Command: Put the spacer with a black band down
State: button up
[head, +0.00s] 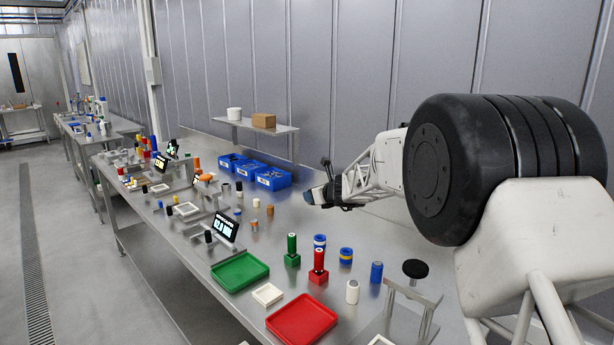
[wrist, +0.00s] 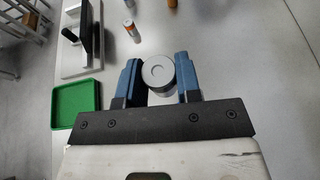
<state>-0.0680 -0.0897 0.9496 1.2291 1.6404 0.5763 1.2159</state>
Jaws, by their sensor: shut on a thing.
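My gripper (wrist: 159,82) shows from above in the wrist view, its two blue fingers on either side of a grey-white round spacer (wrist: 158,70) with a small hole in its top. It is shut on this spacer. In the head view my gripper (head: 318,196) reaches in from the right, above the steel table (head: 330,215). The spacer is too small there to tell clearly, and I cannot tell its height above the table.
A green tray (head: 240,271), red tray (head: 302,319) and small white tray (head: 267,294) lie at the table's front. Red and green posts (head: 318,268) stand nearby, with several loose spacers. Blue bins (head: 272,179) stand behind. The table around my gripper looks mostly clear.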

jog(key=s+d+f+m+t+h, duration=0.1)
jog(key=s+d+m+h, duration=0.3)
jog(key=d, duration=0.4)
jog(key=s+d+f+m+t+h, duration=0.1)
jog(key=s+d+m+h, duration=0.3)
jog(key=d, duration=0.4)
jog(key=shift+s+t+h, duration=0.4)
jog(key=shift+s+t, duration=0.2)
jog(key=shift+s, duration=0.15)
jog(key=shift+f, duration=0.1)
